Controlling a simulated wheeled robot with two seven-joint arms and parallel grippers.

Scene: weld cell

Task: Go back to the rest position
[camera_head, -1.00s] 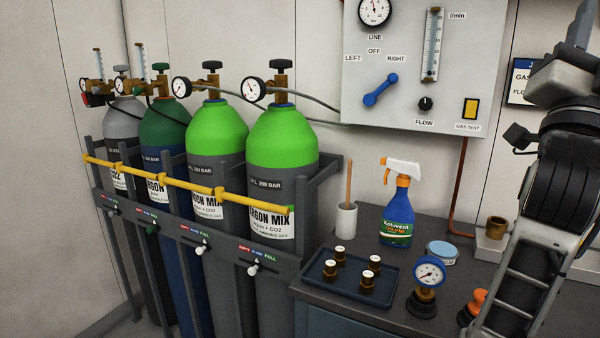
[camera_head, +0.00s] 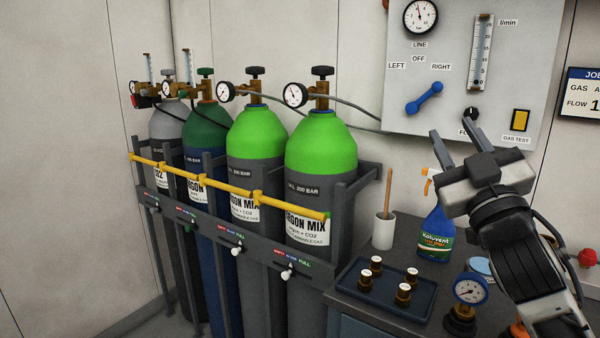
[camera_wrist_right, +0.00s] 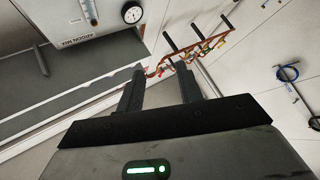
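My right gripper (camera_head: 472,150) is raised in front of the wall panel and the spray bottle, in the right part of the head view. Its two fingers stand apart with nothing between them. In the right wrist view the fingers of this gripper (camera_wrist_right: 165,92) are also spread and empty, with the floor and wall behind them. It touches nothing that I can see. My left gripper does not show in the head view.
Gas cylinders (camera_head: 320,200) stand in a rack behind a yellow bar (camera_head: 230,188). The bench holds a tray (camera_head: 385,312) of small fittings, a gauge (camera_head: 468,290), a blue spray bottle (camera_head: 434,232) and a white cup (camera_head: 384,230). The grey control panel (camera_head: 450,60) hangs above.

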